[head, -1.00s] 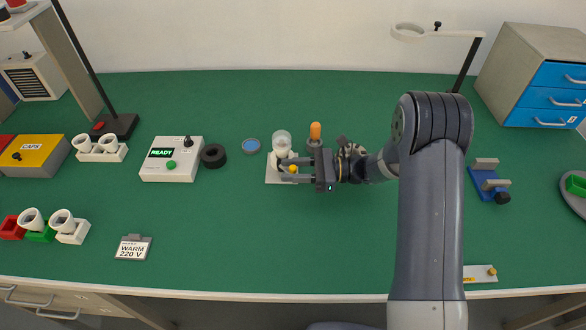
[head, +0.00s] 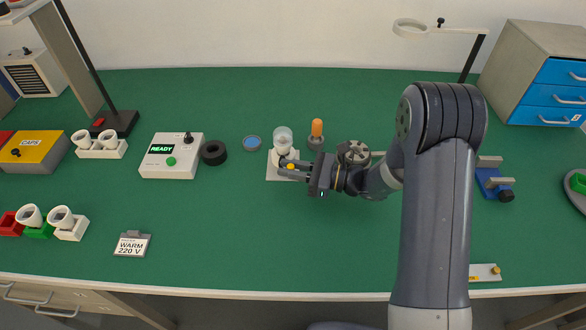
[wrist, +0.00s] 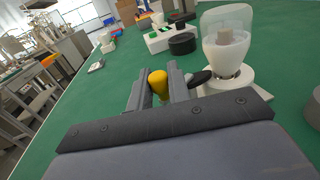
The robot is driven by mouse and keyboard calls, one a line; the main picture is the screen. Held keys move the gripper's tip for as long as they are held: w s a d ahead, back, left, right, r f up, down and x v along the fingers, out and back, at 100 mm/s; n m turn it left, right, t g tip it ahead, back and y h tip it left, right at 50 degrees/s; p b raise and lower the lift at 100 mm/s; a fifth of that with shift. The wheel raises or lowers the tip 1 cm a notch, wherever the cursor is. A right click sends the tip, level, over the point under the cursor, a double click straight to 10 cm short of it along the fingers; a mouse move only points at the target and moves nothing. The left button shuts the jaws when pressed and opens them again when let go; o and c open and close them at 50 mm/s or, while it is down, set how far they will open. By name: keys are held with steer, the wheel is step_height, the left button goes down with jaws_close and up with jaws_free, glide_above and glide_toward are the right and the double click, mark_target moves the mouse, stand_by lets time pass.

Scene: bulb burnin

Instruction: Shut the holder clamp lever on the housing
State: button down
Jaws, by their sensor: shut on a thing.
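The housing (head: 283,150) is a white holder on a pale base plate (head: 274,173), near the table's middle. A clear glass-topped bulb (head: 283,134) stands upright in it. It fills the upper right of the wrist view (wrist: 224,45). The clamp lever's yellow knob (head: 290,167) is at the housing's front. In the wrist view the knob (wrist: 158,84) sits between the two fingers, with a black part (wrist: 199,78) beside it, close to the housing. My gripper (head: 291,172) is shut on the knob, reaching in from the right. The lever's shaft is largely hidden, so its exact angle is unclear.
An orange-topped grey piece (head: 317,133) stands just right of the housing. A blue disc (head: 252,143), a black ring (head: 214,153) and the READY box (head: 171,161) lie to the left. The green table in front of the housing is clear.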

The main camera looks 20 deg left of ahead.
steer(key=shift+m+t, duration=0.3)
steer(key=shift+t, duration=0.2)
steer(key=c, duration=1.4)
jaws_free()
steer(key=d, duration=0.7)
steer(key=d+b, duration=0.1)
steer(key=d, duration=0.2)
steer(key=shift+s+d, duration=0.3)
steer(key=shift+d, duration=0.05)
steer(key=shift+a, duration=0.1)
